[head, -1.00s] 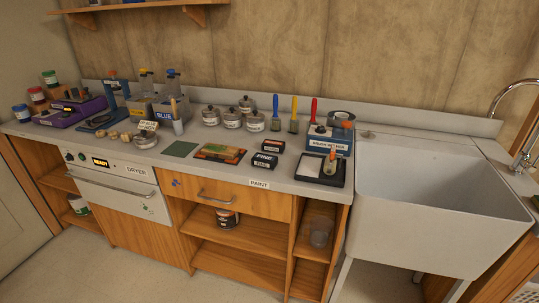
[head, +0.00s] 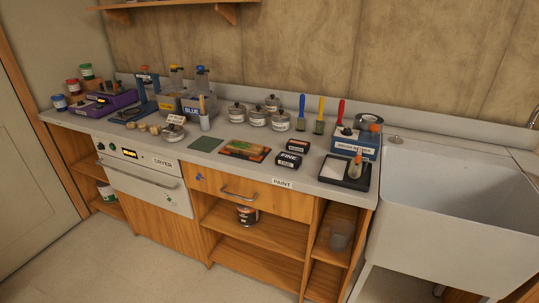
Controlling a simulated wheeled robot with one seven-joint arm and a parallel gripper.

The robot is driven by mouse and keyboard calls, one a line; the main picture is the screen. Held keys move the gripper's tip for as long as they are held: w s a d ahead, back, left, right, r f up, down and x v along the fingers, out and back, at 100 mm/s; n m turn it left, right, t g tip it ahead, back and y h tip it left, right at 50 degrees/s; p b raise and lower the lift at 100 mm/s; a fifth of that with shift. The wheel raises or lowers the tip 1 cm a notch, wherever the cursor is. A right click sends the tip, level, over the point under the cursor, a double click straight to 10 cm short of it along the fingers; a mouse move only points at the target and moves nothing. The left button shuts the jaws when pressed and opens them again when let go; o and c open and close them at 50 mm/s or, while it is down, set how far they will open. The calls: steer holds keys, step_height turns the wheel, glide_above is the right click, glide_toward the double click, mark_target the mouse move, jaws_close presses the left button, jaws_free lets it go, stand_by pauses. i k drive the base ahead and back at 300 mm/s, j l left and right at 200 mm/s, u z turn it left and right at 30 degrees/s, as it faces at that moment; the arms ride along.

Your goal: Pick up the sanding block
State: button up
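Two small black blocks with white labels lie close together on the grey worktop, right of its middle. The nearer block (head: 288,160) reads "FINE". The label on the farther block (head: 298,146) is too small to read. I take these for sanding blocks, but I cannot tell which one the task means. Both lie flat, with nothing on top of them. My gripper is not in view.
A flat stack with orange and green (head: 245,150) lies left of the blocks. A black tray (head: 327,181) with a brush is to their right, near the sink (head: 440,200). Lidded tins (head: 257,117) and upright brushes (head: 320,115) stand behind. Open floor lies in front.

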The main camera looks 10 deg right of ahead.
mark_target(286, 160)
steer(key=i+j+z, duration=0.15)
steer(key=i+j, duration=0.45)
steer(key=i+j+z, duration=0.15)
steer(key=i+j, duration=0.4)
steer(key=j, duration=0.25)
